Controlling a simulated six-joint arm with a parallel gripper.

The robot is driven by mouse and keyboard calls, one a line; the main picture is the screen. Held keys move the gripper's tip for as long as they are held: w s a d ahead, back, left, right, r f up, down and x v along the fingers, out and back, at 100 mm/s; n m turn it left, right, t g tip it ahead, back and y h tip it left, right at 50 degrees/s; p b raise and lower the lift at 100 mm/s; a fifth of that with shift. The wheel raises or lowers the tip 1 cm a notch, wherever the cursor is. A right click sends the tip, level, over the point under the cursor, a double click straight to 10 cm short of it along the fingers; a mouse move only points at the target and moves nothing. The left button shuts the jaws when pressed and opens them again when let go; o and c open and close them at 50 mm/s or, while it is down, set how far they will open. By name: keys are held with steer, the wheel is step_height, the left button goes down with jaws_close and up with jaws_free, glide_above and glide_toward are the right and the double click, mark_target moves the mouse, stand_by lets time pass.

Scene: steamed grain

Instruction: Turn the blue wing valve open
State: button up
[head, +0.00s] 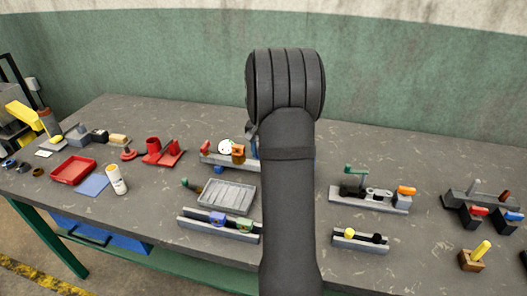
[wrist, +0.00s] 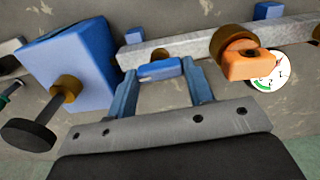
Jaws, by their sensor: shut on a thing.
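The blue wing valve (wrist: 158,70) shows in the wrist view as a small blue bar in front of a brass stem (wrist: 160,53) on a grey rail (wrist: 190,46). The bar lies roughly along the rail. My gripper (wrist: 159,69) has one blue-grey finger at each end of the bar and is shut on it. In the head view my dark arm hides the gripper and the wing, while the rail's left part (head: 215,160) shows.
On the same rail are an orange valve (wrist: 250,64) and a white gauge (wrist: 270,72), close to my right finger. A blue block (wrist: 65,58) with a black knob (wrist: 28,134) is close on the left. A grey tray (head: 228,196) stands in front of the rail.

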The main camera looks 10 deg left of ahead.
steer(key=shift+o, duration=0.2)
steer(key=shift+m, duration=0.4)
steer(key=o, duration=1)
steer(key=shift+c, duration=0.2)
step_height(320, 180, up, 18)
steer(key=shift+f, duration=0.25)
step_height(320, 180, down, 18)
steer(key=shift+r, duration=0.25)
